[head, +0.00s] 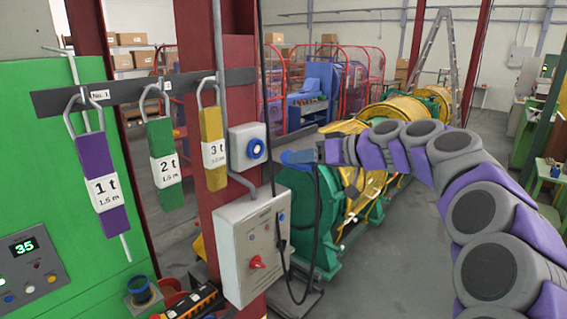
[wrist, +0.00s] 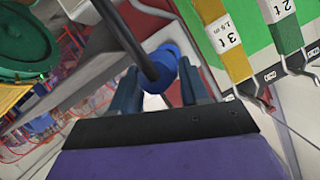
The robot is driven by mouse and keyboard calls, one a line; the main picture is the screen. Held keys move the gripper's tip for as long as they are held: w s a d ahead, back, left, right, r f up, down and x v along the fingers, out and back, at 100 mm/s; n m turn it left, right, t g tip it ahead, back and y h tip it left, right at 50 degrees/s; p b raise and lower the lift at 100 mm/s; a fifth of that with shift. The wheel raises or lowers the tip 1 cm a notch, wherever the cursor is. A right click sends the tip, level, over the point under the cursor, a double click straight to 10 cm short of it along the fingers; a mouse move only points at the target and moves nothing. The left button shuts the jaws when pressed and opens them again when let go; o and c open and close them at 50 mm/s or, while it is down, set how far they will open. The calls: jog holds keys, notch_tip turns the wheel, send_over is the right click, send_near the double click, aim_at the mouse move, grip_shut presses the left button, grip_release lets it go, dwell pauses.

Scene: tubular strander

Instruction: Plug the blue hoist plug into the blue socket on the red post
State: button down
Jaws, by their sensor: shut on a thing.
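The blue socket (head: 256,149) is on a small grey box on the red post (head: 205,110). The blue hoist plug (head: 297,157) shows just right of the socket, with a small gap between them in the head view. My gripper (head: 318,153) is shut on the plug. In the wrist view the blue plug (wrist: 166,64) sits between the two fingers of my gripper (wrist: 160,88), with its black cable (wrist: 132,38) running up over it. In the head view the cable hangs below the plug. I cannot make out the socket's face in the wrist view.
A grey control box (head: 252,245) with a red knob is below the socket. Purple, green and yellow sling tags (head: 212,150) hang from a dark bar on the left. A green and yellow strander machine (head: 345,180) stands behind.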

aim_at(289, 151)
jog(key=shift+w+d, duration=0.15)
jog(key=shift+d, duration=0.45)
jog(key=a, duration=0.5)
jog(key=shift+f+b, duration=0.2)
jog(key=shift+b, duration=0.2)
jog(key=shift+w+a, duration=0.15)
jog(key=shift+a, duration=0.05)
jog(key=shift+w+d+r, duration=0.15)
jog(key=shift+w+d, duration=0.55)
jog(key=shift+d, duration=0.3)
jog(key=shift+w+a, duration=0.25)
jog(key=shift+w, duration=0.2)
jog(key=shift+w+a+p, duration=0.15)
jog(key=shift+w+a, duration=0.1)
jog(key=shift+a, duration=0.35)
jog(key=shift+w+a+p, duration=0.15)
jog(key=shift+w+a, duration=0.05)
jog(key=shift+a, duration=0.35)
jog(key=shift+s+a, duration=0.1)
jog(key=shift+a, duration=0.8)
jog(key=shift+s+d+b, duration=0.2)
jog(key=shift+d+b, duration=0.15)
jog(key=shift+d, duration=0.1)
